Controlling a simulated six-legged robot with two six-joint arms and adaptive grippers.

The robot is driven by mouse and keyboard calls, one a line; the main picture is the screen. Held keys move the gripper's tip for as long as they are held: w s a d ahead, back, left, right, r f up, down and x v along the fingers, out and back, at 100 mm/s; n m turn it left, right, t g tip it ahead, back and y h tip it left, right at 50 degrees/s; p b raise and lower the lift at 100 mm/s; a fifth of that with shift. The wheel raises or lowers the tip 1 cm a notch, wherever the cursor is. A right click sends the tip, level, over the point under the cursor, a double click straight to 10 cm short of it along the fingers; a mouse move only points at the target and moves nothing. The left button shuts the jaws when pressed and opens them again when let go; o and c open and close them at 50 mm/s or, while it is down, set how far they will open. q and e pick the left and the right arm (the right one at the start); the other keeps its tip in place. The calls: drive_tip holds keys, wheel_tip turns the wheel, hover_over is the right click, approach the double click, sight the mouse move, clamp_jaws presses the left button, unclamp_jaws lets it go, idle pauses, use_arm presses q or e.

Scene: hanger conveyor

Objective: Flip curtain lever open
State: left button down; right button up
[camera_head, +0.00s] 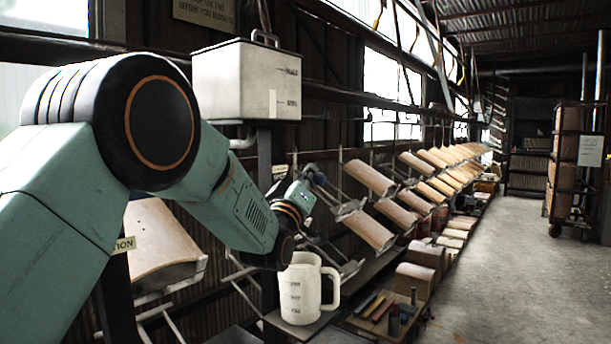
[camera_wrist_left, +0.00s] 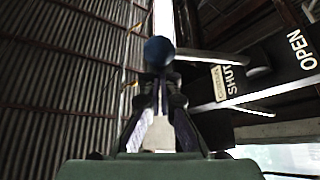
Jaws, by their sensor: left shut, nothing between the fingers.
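In the left wrist view, a round blue knob (camera_wrist_left: 159,50) shows just beyond the fingertips of my left gripper (camera_wrist_left: 160,80). The fingers are shut with nothing between them; whether they touch the knob I cannot tell. The bar lies nearer to SHUT. In the head view, my left gripper (camera_head: 312,181) is small, beyond my arm, below and right of a white tank. My right gripper is out of view.
The white lidded tank (camera_head: 247,80) stands above a shelf. A white measuring jug (camera_head: 300,289) stands below my left wrist. Several curved tan panels (camera_head: 370,178) hang in a row to the right. The floor (camera_head: 525,270) at right is clear, with a rack (camera_head: 566,160) behind.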

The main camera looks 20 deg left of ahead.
use_arm(q)
wheel_tip(320, 180, down, 10)
drive_tip(key=m+g+h+b, duration=0.2)
drive_tip(key=m+h+b, duration=0.7)
drive_tip(key=m, duration=0.7)
drive_tip(key=shift+s+d+h, duration=0.15)
drive_tip(key=shift+d+h, duration=0.25)
drive_tip(key=shift+h, duration=0.3)
drive_tip(key=shift+f, duration=0.1)
